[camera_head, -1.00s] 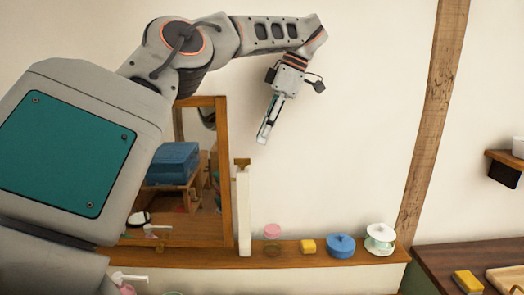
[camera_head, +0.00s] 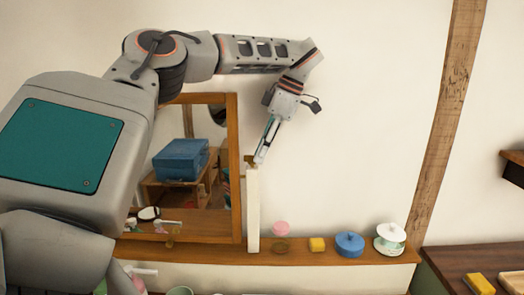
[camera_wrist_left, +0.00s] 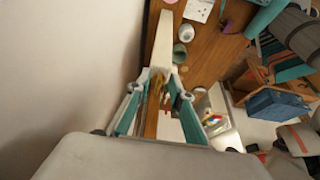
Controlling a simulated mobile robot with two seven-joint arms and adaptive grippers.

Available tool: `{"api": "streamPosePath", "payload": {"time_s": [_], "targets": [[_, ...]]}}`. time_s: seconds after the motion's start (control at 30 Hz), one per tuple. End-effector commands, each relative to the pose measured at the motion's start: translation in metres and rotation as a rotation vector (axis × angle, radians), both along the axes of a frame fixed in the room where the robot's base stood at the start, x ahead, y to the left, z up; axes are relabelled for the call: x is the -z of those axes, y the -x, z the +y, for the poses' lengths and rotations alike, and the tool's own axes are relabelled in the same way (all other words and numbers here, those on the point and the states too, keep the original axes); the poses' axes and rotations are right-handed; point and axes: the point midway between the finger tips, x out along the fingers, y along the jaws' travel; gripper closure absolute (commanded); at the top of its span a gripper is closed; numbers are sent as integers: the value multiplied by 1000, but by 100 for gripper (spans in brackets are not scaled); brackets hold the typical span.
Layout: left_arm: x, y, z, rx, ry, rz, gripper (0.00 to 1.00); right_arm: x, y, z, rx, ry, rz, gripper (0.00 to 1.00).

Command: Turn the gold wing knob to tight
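The gold wing knob (camera_head: 249,160) shows small and brownish at the top of the white post (camera_head: 253,212), beside the wooden mirror frame (camera_head: 235,170). My left gripper (camera_head: 261,159) comes down from the upper right, and its fingertips are at the knob, overlapping its right side in the head view. In the left wrist view my left gripper (camera_wrist_left: 160,78) has its two teal fingers apart, with the mirror frame's wood (camera_wrist_left: 152,115) and gold-brown parts between them. I cannot tell whether the fingers touch the knob. My right gripper is not in view.
The wall right of the gripper is bare up to the wooden beam (camera_head: 448,120).

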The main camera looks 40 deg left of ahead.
Motion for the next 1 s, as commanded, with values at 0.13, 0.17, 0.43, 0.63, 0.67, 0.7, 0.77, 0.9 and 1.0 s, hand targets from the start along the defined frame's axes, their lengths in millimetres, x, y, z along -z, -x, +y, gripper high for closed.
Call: {"api": "streamPosePath", "payload": {"time_s": [0.13,0.17,0.43,0.63,0.67,0.7,0.77,0.9,1.0], "targets": [[0,0,0,0,0,0,84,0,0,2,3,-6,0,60],[0,0,0,0,0,0,91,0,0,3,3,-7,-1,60],[0,0,0,1,0,0,100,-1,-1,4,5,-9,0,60],[0,1,-1,33,0,1,100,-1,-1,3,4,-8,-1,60],[0,1,-1,43,0,2,100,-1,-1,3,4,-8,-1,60],[0,2,-1,58,0,0,100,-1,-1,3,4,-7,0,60],[0,2,-1,90,-1,1,100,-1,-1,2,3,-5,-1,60],[-1,5,-3,186,-1,1,100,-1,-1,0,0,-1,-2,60],[-1,7,-4,274,-1,1,100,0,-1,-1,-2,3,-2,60]]}}
